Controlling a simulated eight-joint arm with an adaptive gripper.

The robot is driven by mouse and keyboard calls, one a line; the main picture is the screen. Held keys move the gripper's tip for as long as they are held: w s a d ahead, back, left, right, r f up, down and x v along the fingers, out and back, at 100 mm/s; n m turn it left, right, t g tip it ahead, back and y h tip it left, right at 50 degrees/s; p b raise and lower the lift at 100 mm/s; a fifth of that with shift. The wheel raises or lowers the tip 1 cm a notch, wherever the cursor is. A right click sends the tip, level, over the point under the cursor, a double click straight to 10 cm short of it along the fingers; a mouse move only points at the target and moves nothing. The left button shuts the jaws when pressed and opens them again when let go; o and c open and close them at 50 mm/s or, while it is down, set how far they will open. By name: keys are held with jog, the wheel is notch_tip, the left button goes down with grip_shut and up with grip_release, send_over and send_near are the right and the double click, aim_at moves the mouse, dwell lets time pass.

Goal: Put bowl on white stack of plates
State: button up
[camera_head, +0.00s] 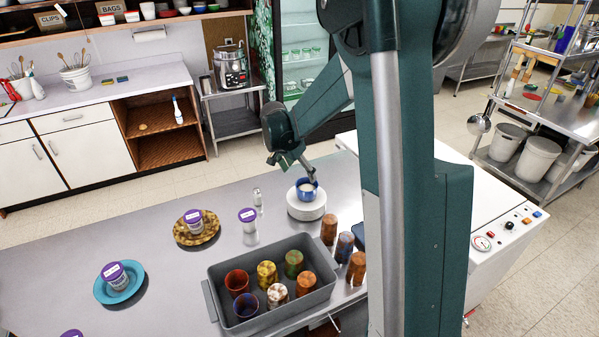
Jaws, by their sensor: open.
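A small blue bowl (307,189) with a pale inside sits on top of the white stack of plates (306,208), on the metal table. The bowl looks upright and roughly central on the stack. My gripper (312,178) is open, just above the bowl's far right rim. Whether a finger touches the rim is too small to tell. My arm's column covers the area to the right of the stack.
A grey bin (216,297) with several cups stands in front of the stack, with brown cups (345,247) beside it. A salt shaker (257,197), a purple-lidded jar (248,220), a brown plate (196,228) and a turquoise plate (135,289) lie left.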

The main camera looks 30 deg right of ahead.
jog(key=shift+r, duration=0.1)
jog(key=s+a+r+n+t+y, duration=0.1)
jog(key=s+a+r+n, duration=0.2)
jog(key=s+a+r, duration=0.35)
jog(key=s+a+r+n+t+y, duration=0.1)
jog(key=s+a+r+n+t, duration=0.2)
jog(key=s+r, duration=0.6)
jog(key=s+a+n+y, duration=0.1)
jog(key=s+a+n, duration=0.2)
jog(key=s, duration=0.8)
jog(key=s+a+f+n+t+y, duration=0.1)
jog(key=s+a+n, duration=0.3)
jog(key=s, duration=0.7)
jog(key=shift+a+f, duration=0.3)
jog(key=shift+a, duration=0.85)
